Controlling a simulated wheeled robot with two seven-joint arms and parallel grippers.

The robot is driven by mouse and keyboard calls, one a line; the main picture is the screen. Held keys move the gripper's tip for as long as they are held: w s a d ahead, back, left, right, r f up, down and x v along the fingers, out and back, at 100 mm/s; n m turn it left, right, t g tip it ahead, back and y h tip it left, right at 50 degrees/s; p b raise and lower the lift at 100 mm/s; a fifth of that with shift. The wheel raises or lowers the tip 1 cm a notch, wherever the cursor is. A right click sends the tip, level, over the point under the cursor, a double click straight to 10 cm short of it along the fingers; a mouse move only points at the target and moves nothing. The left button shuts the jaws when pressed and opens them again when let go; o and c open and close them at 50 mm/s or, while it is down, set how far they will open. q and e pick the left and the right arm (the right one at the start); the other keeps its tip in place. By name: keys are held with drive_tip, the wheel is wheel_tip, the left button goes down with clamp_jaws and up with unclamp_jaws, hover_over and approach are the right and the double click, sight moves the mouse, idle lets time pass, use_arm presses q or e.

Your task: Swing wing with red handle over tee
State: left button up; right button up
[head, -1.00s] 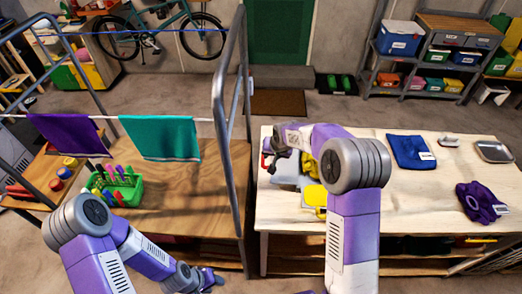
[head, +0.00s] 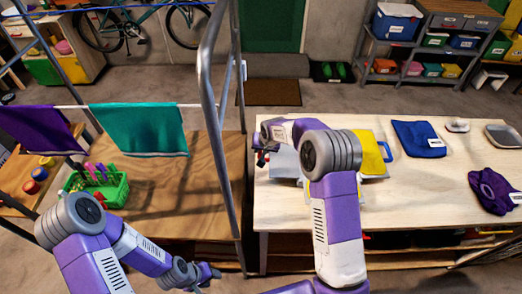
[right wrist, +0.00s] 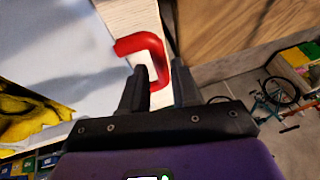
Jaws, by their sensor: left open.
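A pale folding board (head: 285,160) lies at the left end of the light wooden table, partly hidden behind my right arm. A yellow tee (head: 369,153) lies on it, also mostly hidden by that arm. The tee shows as crumpled yellow cloth (right wrist: 28,110) at the left of the right wrist view. The wing's red handle (right wrist: 150,50) stands at the board's edge. My right gripper (right wrist: 160,75) has its fingers closely on either side of the handle's bar and appears shut on it. My left gripper (head: 198,278) is open and empty, low in front of the brown table.
A metal rack post (head: 208,90) rises left of the board. A green basket (head: 98,188) stands on the brown table.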

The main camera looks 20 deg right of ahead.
drive_tip(key=shift+w+f, duration=0.3)
drive_tip(key=shift+f, duration=0.35)
clamp_jaws()
drive_tip(key=shift+r, duration=0.1)
